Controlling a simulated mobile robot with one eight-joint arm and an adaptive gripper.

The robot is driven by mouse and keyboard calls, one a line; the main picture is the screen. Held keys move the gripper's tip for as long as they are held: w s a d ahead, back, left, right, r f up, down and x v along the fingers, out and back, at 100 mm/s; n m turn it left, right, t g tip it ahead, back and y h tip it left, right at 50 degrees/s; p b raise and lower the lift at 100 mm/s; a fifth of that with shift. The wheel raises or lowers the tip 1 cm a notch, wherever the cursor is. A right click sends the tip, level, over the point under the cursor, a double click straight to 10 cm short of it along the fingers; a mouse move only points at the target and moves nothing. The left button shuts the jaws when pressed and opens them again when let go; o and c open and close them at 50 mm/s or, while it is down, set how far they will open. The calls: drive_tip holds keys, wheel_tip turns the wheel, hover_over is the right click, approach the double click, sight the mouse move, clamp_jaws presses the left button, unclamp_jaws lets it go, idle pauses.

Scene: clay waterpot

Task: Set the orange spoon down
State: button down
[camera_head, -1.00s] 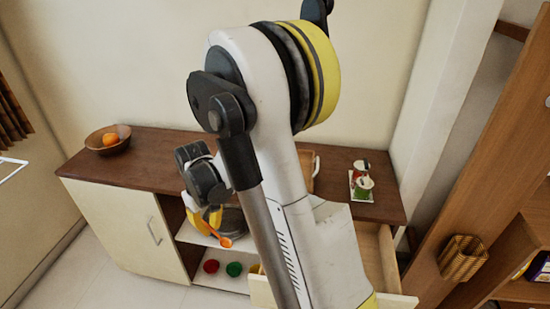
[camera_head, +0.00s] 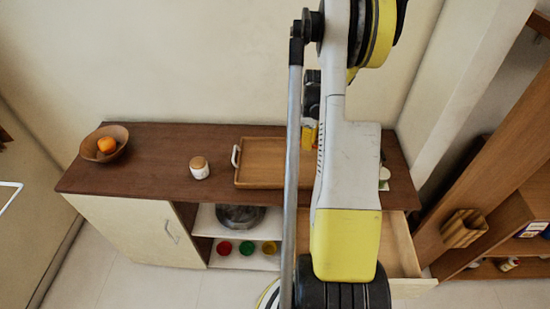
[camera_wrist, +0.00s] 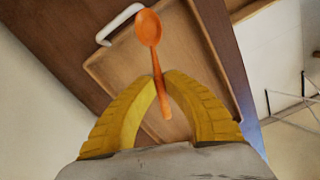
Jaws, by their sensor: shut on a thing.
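The orange spoon (camera_wrist: 149,28) is held by its handle between the yellow fingers of my gripper (camera_wrist: 163,82) in the wrist view. Its bowl points up in that picture and the handle end sticks out below the fingertips. Behind it in the wrist view is a wooden tray (camera_wrist: 108,68) with a white handle. In the head view my gripper's yellow fingers (camera_head: 308,136) show only partly beside my arm, above the back of the counter. The spoon is hidden there.
The tray (camera_head: 262,160) lies on the dark counter (camera_head: 150,170), partly hidden by my arm. A drawer (camera_head: 402,248) stands open below right.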

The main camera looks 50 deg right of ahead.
drive_tip(key=b, duration=0.1)
hover_over(281, 176)
wheel_tip(281, 176, down, 6)
drive_tip(key=shift+s+f, duration=0.15)
drive_tip(key=shift+f, duration=0.1)
drive_tip(key=shift+f+b, duration=0.5)
drive_tip(key=shift+f, duration=1.45)
drive_tip(key=shift+f, duration=0.15)
drive_tip(key=c, duration=1.8)
unclamp_jaws()
drive_tip(key=o, duration=0.3)
